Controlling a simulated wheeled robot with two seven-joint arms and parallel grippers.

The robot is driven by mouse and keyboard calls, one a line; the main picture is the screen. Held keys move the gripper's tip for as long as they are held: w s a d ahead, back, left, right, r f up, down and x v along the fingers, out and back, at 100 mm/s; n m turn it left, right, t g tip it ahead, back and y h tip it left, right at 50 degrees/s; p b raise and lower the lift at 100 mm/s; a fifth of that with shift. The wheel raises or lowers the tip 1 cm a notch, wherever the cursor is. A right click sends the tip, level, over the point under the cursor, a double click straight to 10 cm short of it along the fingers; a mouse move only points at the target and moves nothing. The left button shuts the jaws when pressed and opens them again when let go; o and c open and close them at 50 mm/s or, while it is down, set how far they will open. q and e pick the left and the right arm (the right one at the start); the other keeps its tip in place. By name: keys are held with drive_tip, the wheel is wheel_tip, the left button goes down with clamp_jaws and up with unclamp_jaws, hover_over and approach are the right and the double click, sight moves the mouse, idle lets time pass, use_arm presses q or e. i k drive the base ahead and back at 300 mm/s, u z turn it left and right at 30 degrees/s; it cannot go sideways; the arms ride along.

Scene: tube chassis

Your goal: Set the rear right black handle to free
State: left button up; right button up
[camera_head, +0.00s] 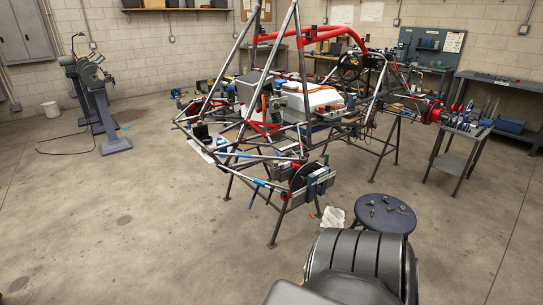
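The tube chassis (240,150) stands on metal stands in the middle of the view. It has bare grey tubes and a red roll bar (315,33). Its nearest corner carries a red disc and grey and dark block-like parts (318,182). Several small dark parts show on the frame, but none is clear enough to tell as the rear right black handle or to read its setting. Neither of my grippers is in view.
A round dark stool (384,213) with small items stands right of the chassis. A tool cart (462,150) stands further right. Workbenches (510,83) line the back. A grinder on a pedestal (100,105) is at left.

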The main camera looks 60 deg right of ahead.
sight(273, 188)
drive_tip(key=z, duration=0.9)
drive_tip(key=i, duration=1.1)
drive_tip(key=z, duration=1.25)
